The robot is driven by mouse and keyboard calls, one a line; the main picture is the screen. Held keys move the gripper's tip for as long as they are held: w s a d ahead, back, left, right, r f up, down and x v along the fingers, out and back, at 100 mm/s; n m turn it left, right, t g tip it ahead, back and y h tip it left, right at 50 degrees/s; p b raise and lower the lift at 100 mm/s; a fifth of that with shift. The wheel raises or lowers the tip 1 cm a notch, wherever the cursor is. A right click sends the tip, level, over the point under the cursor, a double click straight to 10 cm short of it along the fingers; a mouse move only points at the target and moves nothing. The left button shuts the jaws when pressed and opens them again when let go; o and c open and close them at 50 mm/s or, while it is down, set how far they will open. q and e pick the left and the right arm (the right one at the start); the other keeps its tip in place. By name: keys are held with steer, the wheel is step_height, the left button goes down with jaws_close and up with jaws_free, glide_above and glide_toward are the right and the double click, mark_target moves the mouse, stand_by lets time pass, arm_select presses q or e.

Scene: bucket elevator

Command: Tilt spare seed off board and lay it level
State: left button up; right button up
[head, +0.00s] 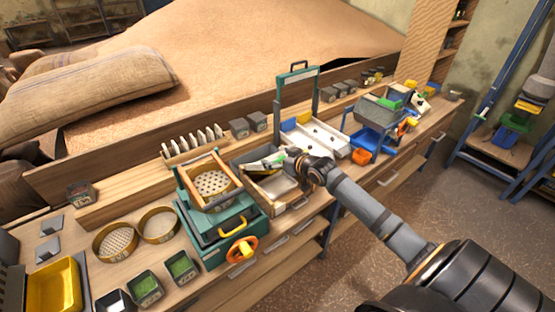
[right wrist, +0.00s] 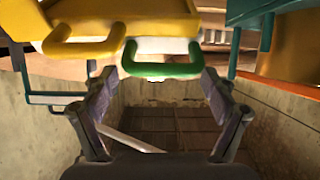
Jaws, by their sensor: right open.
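A pale white board or tray (head: 318,138) with small dark marks, possibly seeds, lies near the middle of the bench in the head view, by a teal upright frame (head: 298,88). I cannot tell its exact tilt. My right gripper (head: 287,160) is just in front of and left of it, above an open wooden box (head: 284,203). In the right wrist view the right gripper's fingers (right wrist: 158,100) are spread apart with nothing held. A green handle (right wrist: 165,70) and a yellow handle (right wrist: 85,47) show beyond them. My left gripper is not in view.
A teal sieve machine (head: 218,225) with an orange wheel stands left of the gripper. A slotted rack (head: 195,143) is behind it. A blue stand with a grey hopper (head: 376,112) is at right. Round sieves (head: 116,241) and green-filled boxes (head: 180,266) occupy the left bench.

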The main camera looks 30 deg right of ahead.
step_height(320, 180, up, 9)
steer(key=shift+r, duration=0.1)
stand_by(0.5)
